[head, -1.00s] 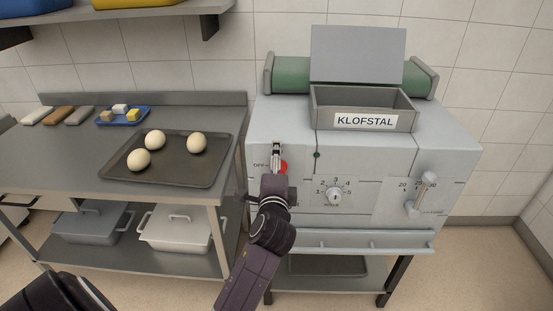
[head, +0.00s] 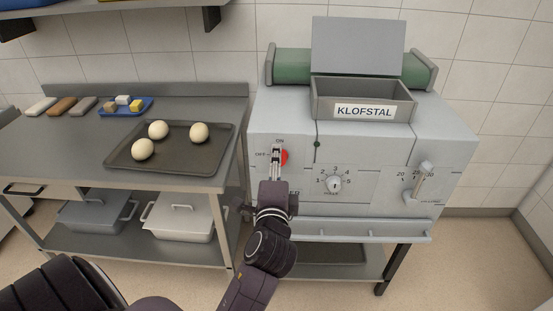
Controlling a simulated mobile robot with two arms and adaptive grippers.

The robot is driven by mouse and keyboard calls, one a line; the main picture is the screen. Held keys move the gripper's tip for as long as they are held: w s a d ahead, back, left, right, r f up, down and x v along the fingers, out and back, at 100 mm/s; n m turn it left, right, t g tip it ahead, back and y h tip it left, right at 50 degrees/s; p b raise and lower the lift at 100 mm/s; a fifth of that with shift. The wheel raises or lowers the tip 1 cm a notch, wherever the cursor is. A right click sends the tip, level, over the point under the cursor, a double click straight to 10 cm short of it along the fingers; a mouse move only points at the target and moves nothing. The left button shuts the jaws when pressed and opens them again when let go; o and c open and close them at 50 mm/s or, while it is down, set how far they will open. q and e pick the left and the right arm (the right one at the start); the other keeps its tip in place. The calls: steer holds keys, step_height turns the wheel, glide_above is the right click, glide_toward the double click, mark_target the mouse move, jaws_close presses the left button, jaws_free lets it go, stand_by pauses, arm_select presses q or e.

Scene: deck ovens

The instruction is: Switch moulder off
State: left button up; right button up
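The moulder (head: 364,160) is a light grey machine with a green roller, a hopper labelled KLOFSTAL and a stand. Its red rotary switch (head: 285,157) is at the front's upper left, with ON above and OFF to its left. My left gripper (head: 276,152) is right in front of the switch and covers much of it. Its fingers look close together, with nothing seen held between them. I cannot tell whether they touch the switch or which way it points. My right gripper is not in view.
A numbered dial (head: 334,184) and a lever (head: 422,180) are on the moulder's front. At left, a steel table (head: 65,150) bears a dark tray (head: 190,168) with dough balls and a blue plate (head: 138,112). Lidded pans stand below. A shelf hangs above.

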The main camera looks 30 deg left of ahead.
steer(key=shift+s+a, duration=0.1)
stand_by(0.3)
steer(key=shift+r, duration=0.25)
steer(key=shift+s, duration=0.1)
